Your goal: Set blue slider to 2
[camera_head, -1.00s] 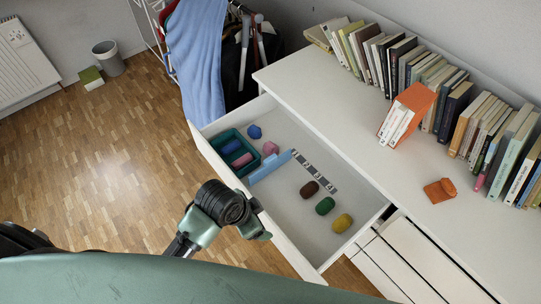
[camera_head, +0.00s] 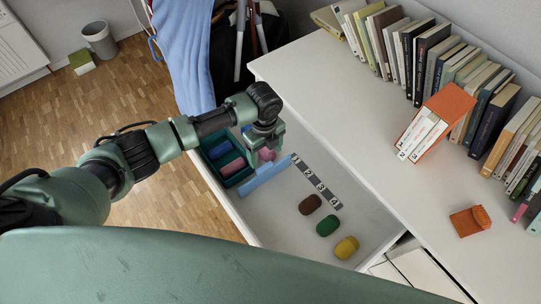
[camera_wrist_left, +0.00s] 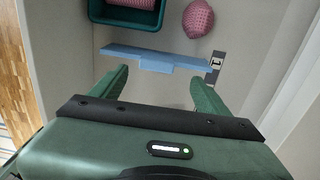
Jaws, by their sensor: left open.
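The blue slider (camera_head: 266,177) is a light blue bar lying across the open drawer; it also shows in the left wrist view (camera_wrist_left: 150,60). Its right end meets the dark strip with white number marks (camera_head: 319,183), at the strip's upper, low-number end. The strip's end is also visible in the left wrist view (camera_wrist_left: 214,64). My left gripper (camera_head: 263,150) is over the drawer, just behind the slider in the head view. In the left wrist view its two fingers (camera_wrist_left: 160,84) are apart and empty, pointing toward the slider, which lies beyond the tips. My right gripper is out of view.
A teal tray (camera_head: 232,178) with blue and pink items sits at the drawer's left. A pink lump (camera_wrist_left: 198,18) lies near the slider. Brown (camera_head: 310,204), green (camera_head: 327,226) and yellow (camera_head: 346,248) lumps lie toward the front. The white desk (camera_head: 330,100) overhangs the drawer's right side.

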